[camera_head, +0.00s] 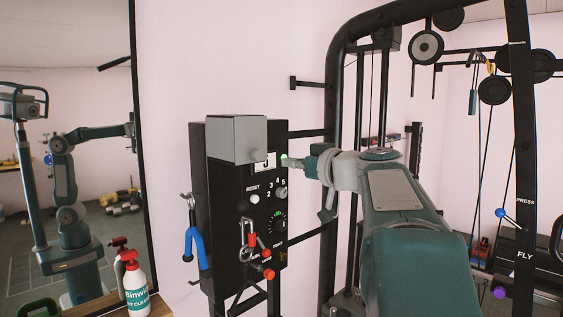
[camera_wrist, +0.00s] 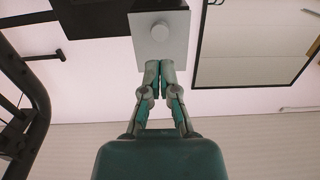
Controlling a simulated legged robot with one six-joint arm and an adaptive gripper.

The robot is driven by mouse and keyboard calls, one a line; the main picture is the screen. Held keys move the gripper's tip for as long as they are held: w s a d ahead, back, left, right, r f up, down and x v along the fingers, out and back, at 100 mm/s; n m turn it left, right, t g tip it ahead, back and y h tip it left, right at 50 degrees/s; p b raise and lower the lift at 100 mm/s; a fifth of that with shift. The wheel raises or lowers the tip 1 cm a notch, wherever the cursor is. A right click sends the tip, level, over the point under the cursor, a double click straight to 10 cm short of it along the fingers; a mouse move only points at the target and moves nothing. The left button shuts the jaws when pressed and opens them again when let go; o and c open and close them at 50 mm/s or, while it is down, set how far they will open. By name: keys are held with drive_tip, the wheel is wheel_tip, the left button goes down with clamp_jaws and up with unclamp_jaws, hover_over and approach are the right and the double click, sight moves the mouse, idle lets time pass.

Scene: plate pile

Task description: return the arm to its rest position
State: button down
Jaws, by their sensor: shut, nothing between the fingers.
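My gripper (camera_head: 291,162) is at the end of my extended teal and grey arm, in front of the black control panel (camera_head: 220,190) of a gym machine. Its tips are beside the small display and a green light, just right of the grey box (camera_head: 236,139) on the panel. I cannot tell whether they touch the panel. In the wrist view my gripper (camera_wrist: 160,64) has its fingers together and empty. A pale plate with a round knob (camera_wrist: 160,31) shows just beyond the fingertips.
The black frame (camera_head: 335,120) of the gym machine, with cables and weights, stands around and behind my arm. A mirror (camera_head: 75,200) is at the left. A spray bottle (camera_head: 135,285) stands on a ledge at lower left. A blue handle (camera_head: 195,248) hangs beside the panel.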

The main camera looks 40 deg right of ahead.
drive_tip(key=s, duration=0.5)
drive_tip(key=shift+s+d, duration=0.3)
